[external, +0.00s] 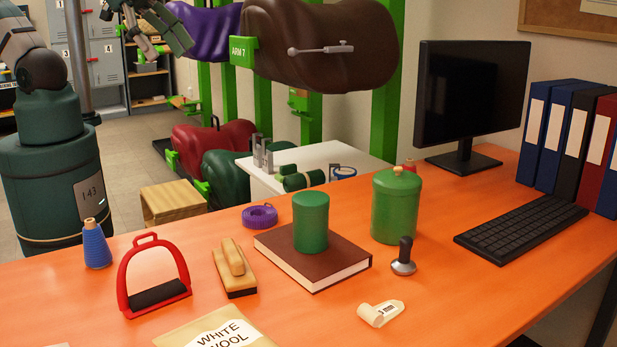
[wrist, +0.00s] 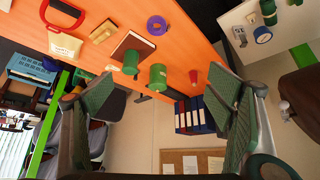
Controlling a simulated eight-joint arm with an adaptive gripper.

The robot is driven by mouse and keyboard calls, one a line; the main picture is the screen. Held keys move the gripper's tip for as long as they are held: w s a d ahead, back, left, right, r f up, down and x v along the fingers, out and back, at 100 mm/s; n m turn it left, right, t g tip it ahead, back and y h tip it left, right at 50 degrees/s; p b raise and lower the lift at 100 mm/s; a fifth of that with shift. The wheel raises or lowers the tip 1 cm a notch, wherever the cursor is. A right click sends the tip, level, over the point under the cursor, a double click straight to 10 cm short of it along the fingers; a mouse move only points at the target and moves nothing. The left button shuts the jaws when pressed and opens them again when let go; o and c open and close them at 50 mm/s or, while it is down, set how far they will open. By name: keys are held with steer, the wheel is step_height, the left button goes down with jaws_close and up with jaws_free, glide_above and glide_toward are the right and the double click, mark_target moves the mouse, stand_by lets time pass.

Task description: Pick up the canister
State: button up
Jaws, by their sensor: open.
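A large green canister (external: 396,207) with a domed lid and small knob stands upright on the orange desk (external: 335,315). A smaller green cylinder (external: 311,222) stands upright on a brown book (external: 325,258) to its left. Both also show in the wrist view, the larger canister (wrist: 158,78) and the smaller cylinder (wrist: 130,64). My gripper (external: 166,48) is high at the upper left of the external view, well away from both. In the wrist view its two fingers (wrist: 160,88) are spread wide with nothing held between them.
A stirrup (external: 154,277), a wooden brush (external: 234,267), a purple strap roll (external: 260,216) and a metal tamper-like tool (external: 404,258) lie around the book. A monitor (external: 472,95), keyboard (external: 520,232) and binders (external: 568,135) occupy the right side. Saddle racks stand behind.

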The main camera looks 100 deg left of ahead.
steer(key=shift+w, duration=0.15)
steer(key=b, duration=0.2)
glide_above(384, 174)
steer(key=s, duration=1.2)
step_height(384, 174, down, 11)
steer(key=shift+g, duration=0.3)
steer(key=x, duration=0.5)
steer(key=w+x, duration=0.1)
steer(key=x, duration=0.4)
steer(key=r+x, duration=0.1)
steer(key=x, duration=0.5)
steer(key=shift+w+b, duration=0.2)
steer(key=shift+b, duration=0.15)
steer(key=shift+w+f, duration=0.3)
steer(key=shift+f, duration=0.2)
steer(key=shift+x, duration=1.3)
